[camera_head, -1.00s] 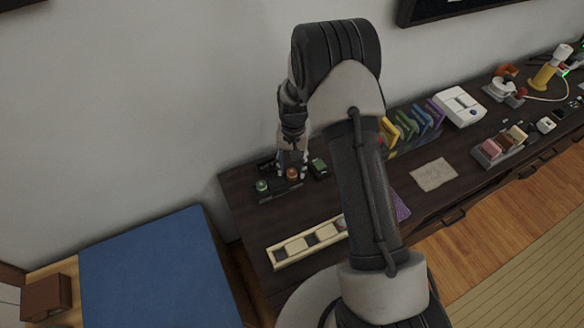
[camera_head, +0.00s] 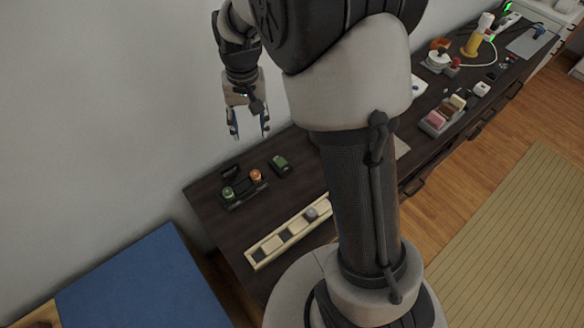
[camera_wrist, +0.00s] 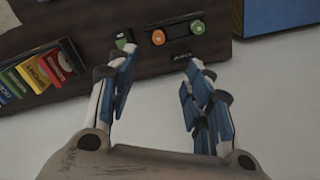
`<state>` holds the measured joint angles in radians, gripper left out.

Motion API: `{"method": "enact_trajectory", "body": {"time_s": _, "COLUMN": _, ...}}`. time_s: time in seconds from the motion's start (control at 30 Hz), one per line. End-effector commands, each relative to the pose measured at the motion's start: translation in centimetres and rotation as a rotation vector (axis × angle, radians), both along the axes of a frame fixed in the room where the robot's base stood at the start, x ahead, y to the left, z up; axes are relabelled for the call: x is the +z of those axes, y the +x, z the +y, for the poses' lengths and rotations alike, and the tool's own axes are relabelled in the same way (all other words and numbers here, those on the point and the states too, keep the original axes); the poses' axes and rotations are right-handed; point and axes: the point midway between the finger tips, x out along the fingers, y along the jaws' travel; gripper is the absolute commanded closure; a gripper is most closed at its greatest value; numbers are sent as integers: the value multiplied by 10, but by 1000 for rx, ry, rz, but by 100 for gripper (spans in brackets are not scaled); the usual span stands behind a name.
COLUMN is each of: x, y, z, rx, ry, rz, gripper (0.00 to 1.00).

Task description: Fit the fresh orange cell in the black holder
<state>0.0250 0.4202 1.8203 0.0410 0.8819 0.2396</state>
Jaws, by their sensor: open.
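The black holder (camera_head: 243,187) lies near the left end of the dark desk. The orange cell (camera_head: 256,175) stands upright at the holder's right end, and a green cell (camera_head: 228,193) stands at its left end. In the wrist view the orange cell (camera_wrist: 158,37) and green cell (camera_wrist: 198,27) appear at opposite ends of the holder (camera_wrist: 178,31). I cannot tell how deep the orange cell sits. My gripper (camera_head: 249,136) is open and empty, above and behind the holder, clear of both cells. Its fingers (camera_wrist: 160,85) also show in the wrist view.
A dark green block (camera_head: 279,164) lies right of the holder, and a small black piece (camera_head: 230,172) stands behind it. A cream slotted tray (camera_head: 268,248) lies in front. The wall is close behind my gripper. Coloured cases (camera_wrist: 38,72) show in the wrist view.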

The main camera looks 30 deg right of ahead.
Motion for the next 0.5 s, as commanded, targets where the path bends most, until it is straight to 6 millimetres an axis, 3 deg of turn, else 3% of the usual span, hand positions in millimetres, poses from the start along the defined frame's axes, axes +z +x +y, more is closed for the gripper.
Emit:
{"method": "enact_trajectory", "body": {"time_s": 0.03, "x": 23, "y": -13, "z": 1, "rx": 17, "ry": -4, "rz": -29, "gripper": 54}}
{"method": "enact_trajectory", "body": {"time_s": 0.2, "x": 77, "y": -60, "z": 2, "rx": 75, "ry": -17, "rz": -109, "gripper": 54}}
{"method": "enact_trajectory", "body": {"time_s": 0.5, "x": 132, "y": -155, "z": 3, "rx": 173, "ry": -47, "rz": -245, "gripper": 54}}
